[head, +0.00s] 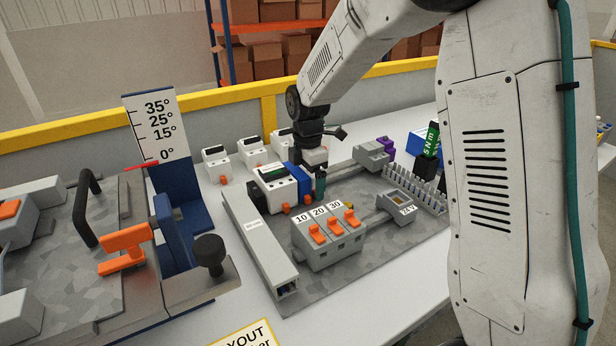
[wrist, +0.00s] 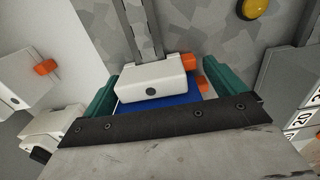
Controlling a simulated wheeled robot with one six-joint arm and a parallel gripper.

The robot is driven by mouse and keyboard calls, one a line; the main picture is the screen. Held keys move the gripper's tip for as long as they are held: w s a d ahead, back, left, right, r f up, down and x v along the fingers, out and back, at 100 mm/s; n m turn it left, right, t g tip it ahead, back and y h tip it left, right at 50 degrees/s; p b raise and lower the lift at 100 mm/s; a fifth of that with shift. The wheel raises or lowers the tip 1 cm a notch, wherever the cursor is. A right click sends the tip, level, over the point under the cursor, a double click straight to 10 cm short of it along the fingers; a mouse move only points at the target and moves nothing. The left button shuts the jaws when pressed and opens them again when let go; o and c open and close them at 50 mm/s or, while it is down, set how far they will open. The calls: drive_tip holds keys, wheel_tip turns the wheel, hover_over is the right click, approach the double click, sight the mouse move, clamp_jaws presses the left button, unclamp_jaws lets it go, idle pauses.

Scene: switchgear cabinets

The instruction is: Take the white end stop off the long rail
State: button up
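The white end stop (wrist: 153,82) is a small white block with a dark round hole and an orange tab on its right. In the wrist view it sits at the near end of a bare stretch of the long rail (wrist: 141,28). My gripper (wrist: 160,86) has its teal fingers apart, one on each side of the block; a narrow gap shows on the right. A blue part (wrist: 160,103) lies directly below the end stop in that view. In the head view my gripper (head: 318,184) is lowered beside the blue module (head: 292,180), largely hiding the end stop.
A white module (head: 271,181) stands left of the blue one. A grey switch block marked 10, 20, 30 (head: 328,246) stands in front, and a long grey duct (head: 260,240) to the left. White devices (head: 215,163) stand behind. A yellow button (wrist: 253,8) is near the rail.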

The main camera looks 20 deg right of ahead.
sight(308, 173)
drive_tip(key=c, duration=0.9)
drive_tip(key=shift+o, duration=0.2)
drive_tip(key=shift+r, duration=0.8)
drive_tip(key=shift+r, duration=2.15)
